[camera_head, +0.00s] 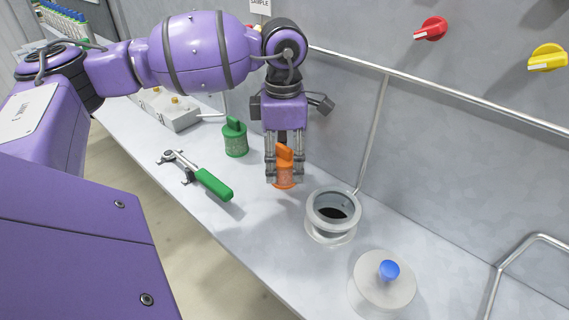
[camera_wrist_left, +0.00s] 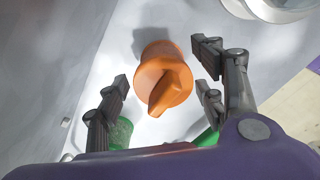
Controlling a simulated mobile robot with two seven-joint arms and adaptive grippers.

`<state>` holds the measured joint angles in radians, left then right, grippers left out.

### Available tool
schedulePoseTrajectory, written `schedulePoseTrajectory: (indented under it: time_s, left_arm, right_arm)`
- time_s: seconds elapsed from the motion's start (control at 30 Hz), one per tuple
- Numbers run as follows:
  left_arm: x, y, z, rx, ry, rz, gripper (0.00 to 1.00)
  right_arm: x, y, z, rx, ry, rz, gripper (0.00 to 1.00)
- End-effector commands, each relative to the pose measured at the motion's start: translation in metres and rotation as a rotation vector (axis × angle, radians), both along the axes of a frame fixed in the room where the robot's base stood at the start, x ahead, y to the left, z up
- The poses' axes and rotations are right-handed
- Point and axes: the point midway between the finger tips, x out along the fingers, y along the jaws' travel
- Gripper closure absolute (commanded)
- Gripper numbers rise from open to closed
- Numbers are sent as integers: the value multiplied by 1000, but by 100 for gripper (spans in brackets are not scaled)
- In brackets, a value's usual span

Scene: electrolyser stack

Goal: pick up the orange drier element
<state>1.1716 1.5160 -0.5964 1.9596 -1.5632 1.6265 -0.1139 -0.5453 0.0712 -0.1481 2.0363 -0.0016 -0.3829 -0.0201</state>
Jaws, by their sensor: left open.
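The orange drier element (camera_head: 284,172) stands upright on the grey bench, with a raised grip fin on its top. My left gripper (camera_head: 284,178) is above it, pointing down, with its fingers on either side of the element. In the left wrist view the orange drier element (camera_wrist_left: 162,78) sits between the open fingers of my left gripper (camera_wrist_left: 160,85), with gaps visible on both sides. The fingers cover part of the element in the head view. My right gripper is not in view.
A green element (camera_head: 235,138) stands behind left of the orange one. A green-handled tool (camera_head: 213,184) lies near the bench's front edge. An open round housing (camera_head: 332,213) and a lid with a blue knob (camera_head: 384,282) are to the right. The wall and pipe (camera_head: 373,135) are close behind.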

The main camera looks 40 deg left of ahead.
Motion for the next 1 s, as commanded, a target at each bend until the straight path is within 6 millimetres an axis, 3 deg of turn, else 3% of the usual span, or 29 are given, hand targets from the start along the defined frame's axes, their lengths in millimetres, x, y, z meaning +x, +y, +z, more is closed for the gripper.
schedulePoseTrajectory:
  time_s: [0.3,0.67,1.0]
  left_arm:
    - [0,0,-6,0,0,-1,39]
    - [0,0,-5,0,0,-1,86]
    - [1,0,-1,0,-3,0,87]
  right_arm:
    - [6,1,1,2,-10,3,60]
    - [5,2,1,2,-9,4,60]
    - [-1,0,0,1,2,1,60]
